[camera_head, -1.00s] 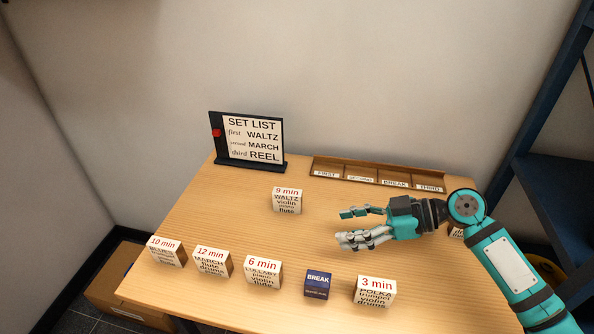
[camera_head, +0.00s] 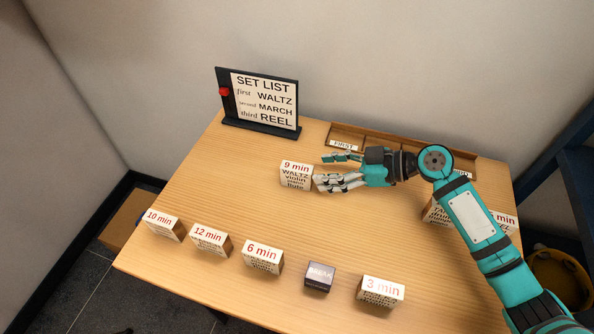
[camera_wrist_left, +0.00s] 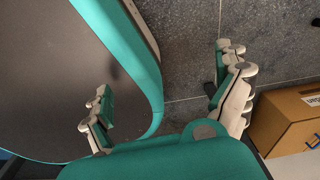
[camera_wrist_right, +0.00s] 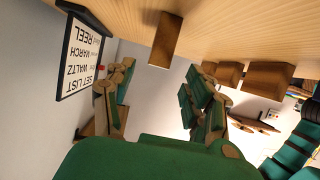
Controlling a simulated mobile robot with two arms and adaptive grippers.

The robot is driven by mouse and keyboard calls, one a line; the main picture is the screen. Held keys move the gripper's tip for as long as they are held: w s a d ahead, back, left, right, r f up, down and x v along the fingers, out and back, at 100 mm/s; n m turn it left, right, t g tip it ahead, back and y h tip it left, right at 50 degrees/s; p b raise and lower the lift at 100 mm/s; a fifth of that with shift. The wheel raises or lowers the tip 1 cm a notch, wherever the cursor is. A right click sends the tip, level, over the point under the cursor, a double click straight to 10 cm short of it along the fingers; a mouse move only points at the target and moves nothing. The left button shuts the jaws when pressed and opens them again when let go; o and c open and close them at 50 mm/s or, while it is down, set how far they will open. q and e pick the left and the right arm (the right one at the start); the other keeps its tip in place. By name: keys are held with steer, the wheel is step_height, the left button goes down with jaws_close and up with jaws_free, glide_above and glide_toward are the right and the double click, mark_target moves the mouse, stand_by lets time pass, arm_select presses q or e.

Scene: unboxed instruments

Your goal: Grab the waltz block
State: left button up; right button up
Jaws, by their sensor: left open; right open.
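The waltz block (camera_head: 296,178), white-faced and marked "9 min WALTZ", stands upright on the table in the head view. My right gripper (camera_head: 323,170) is open just to its right, fingertips pointing at it; the lower finger's tip is very close to the block, and I cannot tell if they touch. In the right wrist view, a plain brown block (camera_wrist_right: 166,40), apparently the waltz block, lies ahead between the open fingers (camera_wrist_right: 158,88). My left gripper (camera_wrist_left: 166,100) is open and empty over the floor in the left wrist view and outside the head view.
The set list stand (camera_head: 262,101) is behind the block. A wooden slot rack (camera_head: 347,135) lies at the back, partly hidden by my right arm. A front row holds several blocks, including a dark break block (camera_head: 319,277). More blocks (camera_head: 436,213) stand at the right behind my arm.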

mark_target(312, 171)
steer(key=x, duration=0.3)
steer(key=shift+a, duration=0.2)
steer(key=p+x, duration=0.1)
steer(key=x, duration=0.3)
steer(key=shift+w+a+f+p, duration=0.25)
steer(key=shift+f+p, duration=0.05)
steer(key=shift+p, duration=0.05)
jaws_close()
arm_select(q)
steer(key=shift+w+d+r, duration=0.1)
steer(key=shift+w+r, duration=0.1)
steer(key=shift+r, duration=0.3)
steer(key=shift+w+d+r, duration=0.1)
steer(key=shift+w+r, duration=0.1)
steer(key=shift+r, duration=0.3)
